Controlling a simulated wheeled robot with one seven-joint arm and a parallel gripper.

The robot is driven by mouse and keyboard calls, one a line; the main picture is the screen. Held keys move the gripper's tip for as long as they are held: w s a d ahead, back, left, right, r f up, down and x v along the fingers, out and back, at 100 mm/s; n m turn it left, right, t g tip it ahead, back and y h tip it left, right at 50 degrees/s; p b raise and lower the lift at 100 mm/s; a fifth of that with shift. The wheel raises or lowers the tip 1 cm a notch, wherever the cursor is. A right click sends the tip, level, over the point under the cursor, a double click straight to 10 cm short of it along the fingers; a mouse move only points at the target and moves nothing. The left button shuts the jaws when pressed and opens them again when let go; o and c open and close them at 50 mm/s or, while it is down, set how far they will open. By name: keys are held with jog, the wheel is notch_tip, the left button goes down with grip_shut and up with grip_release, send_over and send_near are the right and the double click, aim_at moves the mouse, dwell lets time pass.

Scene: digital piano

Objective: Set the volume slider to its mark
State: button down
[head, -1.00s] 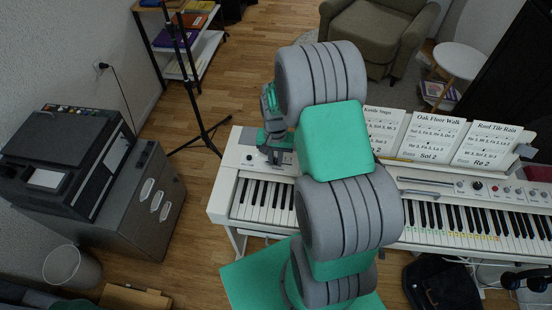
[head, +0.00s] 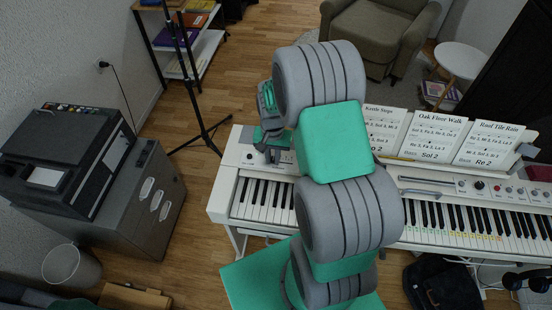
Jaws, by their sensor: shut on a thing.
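The white digital piano (head: 226,190) stands across the middle and right of the view. My gripper (head: 272,158) points down at the left part of its top panel, behind the keys at the left end. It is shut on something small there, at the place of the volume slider. The slider and its mark are hidden behind my fingers or too small to make out. My arm covers the middle of the panel and keys.
Song sheets (head: 433,137) stand at the back of the piano, right of my arm. Knobs and buttons (head: 479,186) lie on the panel's right part. A black tripod stand (head: 203,132) is behind the piano's left end. A grey cabinet (head: 150,200) stands left, with free floor between.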

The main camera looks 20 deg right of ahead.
aim_at(273, 161)
jog(key=c, duration=1.4)
grip_release()
jog(key=shift+r, duration=0.1)
notch_tip(273, 161, up, 8)
jog(key=shift+s+f+b, duration=0.1)
jog(key=shift+f+b, duration=0.05)
jog(key=shift+b, duration=0.35)
